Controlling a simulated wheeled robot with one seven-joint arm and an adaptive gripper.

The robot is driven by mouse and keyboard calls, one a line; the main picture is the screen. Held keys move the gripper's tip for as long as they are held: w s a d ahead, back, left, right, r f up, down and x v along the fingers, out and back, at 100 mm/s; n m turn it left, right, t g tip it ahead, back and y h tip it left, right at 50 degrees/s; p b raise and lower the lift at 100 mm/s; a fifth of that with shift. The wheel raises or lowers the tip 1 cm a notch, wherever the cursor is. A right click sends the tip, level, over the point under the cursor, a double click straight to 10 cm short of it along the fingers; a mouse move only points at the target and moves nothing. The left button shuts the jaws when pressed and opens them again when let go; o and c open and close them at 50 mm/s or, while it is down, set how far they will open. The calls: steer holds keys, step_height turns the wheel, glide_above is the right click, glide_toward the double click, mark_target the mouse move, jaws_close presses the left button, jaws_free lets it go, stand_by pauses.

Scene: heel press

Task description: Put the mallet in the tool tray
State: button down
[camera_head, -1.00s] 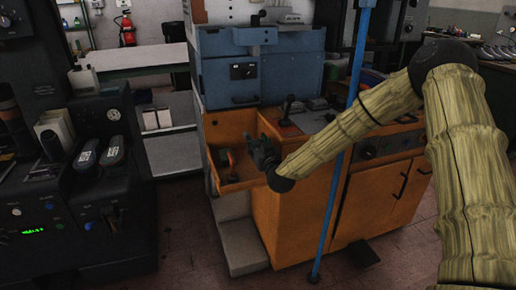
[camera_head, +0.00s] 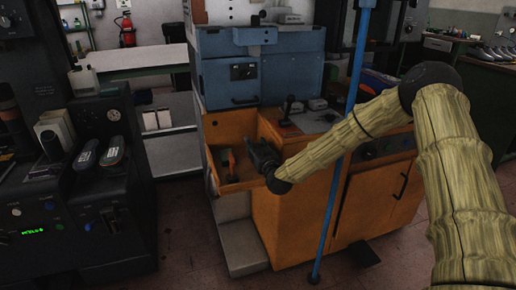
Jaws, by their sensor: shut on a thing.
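My gripper (camera_head: 256,152) is dark and small in view, at the left end of my bamboo-textured arm. It is over the right side of an open orange tray (camera_head: 239,186) on the left of the orange machine, which I take as the tool tray. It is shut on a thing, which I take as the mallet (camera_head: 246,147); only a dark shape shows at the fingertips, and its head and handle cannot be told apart. I cannot tell whether it touches the tray. A small orange-red item (camera_head: 231,159) shows inside the tray, left of my gripper.
A blue upright pole (camera_head: 343,175) stands in front of the machine, close to my forearm. The blue cabinet (camera_head: 231,75) rises behind the tray. A small lever (camera_head: 287,108) stands on the worktop to the right. A dark machine (camera_head: 75,190) is at the left.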

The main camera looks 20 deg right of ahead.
steer(key=shift+f, duration=0.25)
